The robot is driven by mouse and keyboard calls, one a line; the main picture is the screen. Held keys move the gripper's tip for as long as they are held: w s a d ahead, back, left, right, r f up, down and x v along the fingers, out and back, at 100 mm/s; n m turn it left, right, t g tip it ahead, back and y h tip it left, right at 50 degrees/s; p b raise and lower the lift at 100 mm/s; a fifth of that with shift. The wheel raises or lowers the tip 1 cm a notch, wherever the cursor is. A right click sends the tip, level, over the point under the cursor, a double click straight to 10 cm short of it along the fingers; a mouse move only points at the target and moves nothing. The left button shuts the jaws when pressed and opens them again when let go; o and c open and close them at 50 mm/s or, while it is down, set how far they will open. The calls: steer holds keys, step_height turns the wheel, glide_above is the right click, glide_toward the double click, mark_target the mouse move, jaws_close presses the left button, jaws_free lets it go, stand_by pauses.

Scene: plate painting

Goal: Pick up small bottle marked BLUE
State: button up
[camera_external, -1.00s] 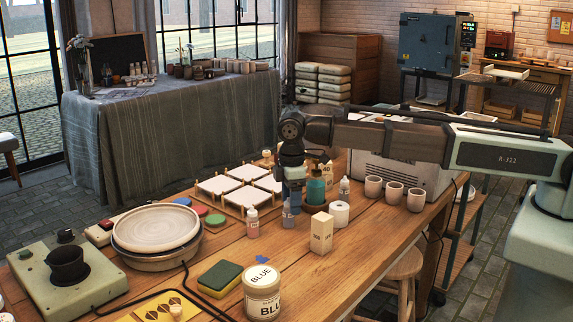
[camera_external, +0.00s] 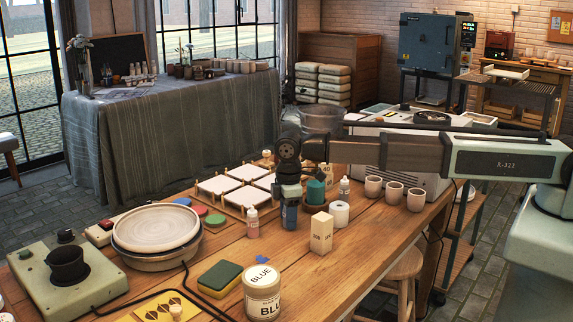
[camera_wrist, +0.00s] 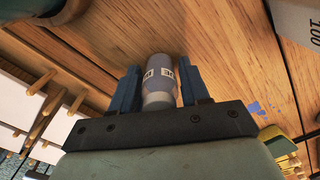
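A small bottle (camera_external: 289,217) with a bluish-grey body stands on the wooden table; my gripper covers its top in the external view. In the wrist view the bottle (camera_wrist: 159,80) lies between my two blue fingers, with label marks too small to read surely. A large jar marked BLUE (camera_external: 262,296) stands at the front of the table, away from my gripper.
A pink small bottle (camera_external: 252,224) stands just left. A cream box (camera_external: 321,236), a white roll (camera_external: 339,215) and a teal container (camera_external: 315,192) stand close on the right. White tiles on a wooden rack (camera_external: 218,185) lie behind left.

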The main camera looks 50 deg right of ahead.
steer(key=c, duration=0.7)
